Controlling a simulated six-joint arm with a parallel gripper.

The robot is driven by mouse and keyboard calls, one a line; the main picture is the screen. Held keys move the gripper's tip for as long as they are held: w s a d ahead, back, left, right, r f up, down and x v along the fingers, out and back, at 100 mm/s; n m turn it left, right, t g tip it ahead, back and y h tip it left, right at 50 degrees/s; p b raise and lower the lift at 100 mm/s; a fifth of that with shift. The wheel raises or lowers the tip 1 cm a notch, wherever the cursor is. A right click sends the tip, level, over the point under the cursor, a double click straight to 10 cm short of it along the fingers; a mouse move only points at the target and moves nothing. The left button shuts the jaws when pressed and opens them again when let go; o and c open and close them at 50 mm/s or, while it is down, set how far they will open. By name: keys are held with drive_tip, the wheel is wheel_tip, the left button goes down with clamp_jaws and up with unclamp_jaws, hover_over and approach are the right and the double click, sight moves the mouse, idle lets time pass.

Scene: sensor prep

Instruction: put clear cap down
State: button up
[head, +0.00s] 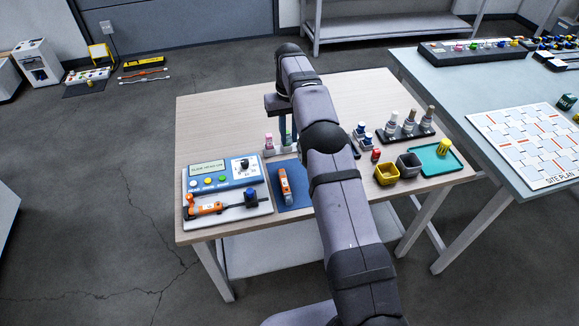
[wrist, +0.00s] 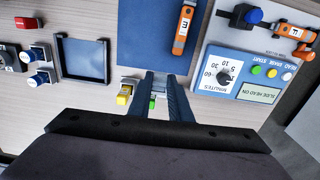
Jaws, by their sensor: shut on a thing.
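My gripper (wrist: 160,77) points down over the wooden table, with its two fingers close together on a small thing that I take to be the clear cap. The cap itself can hardly be made out between the fingers. In the head view my gripper (head: 284,128) is partly hidden by my arm, near a small pale rack (head: 279,151) with pink and green items. In the wrist view, something green (wrist: 152,103) shows between the fingers, and a yellow-topped item (wrist: 124,95) stands beside them.
A blue mat (head: 293,198) carries an orange tool (head: 285,185). A timer panel (head: 222,175) lies to its left. A dark square tray (wrist: 83,57) is bare inside. Bottles (head: 409,123), yellow and grey bins (head: 387,174), and a teal tray (head: 432,166) stand right of my arm.

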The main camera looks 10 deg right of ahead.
sight(290, 164)
drive_tip(key=shift+d, duration=0.15)
drive_tip(key=shift+f+p, duration=0.55)
drive_tip(key=shift+f, duration=4.4)
drive_tip(key=shift+f, duration=0.2)
drive_tip(key=o, duration=0.8)
drive_tip(key=shift+r, duration=0.1)
wheel_tip(290, 164, up, 12)
drive_tip(key=shift+b, duration=0.35)
drive_tip(key=shift+r, duration=0.1)
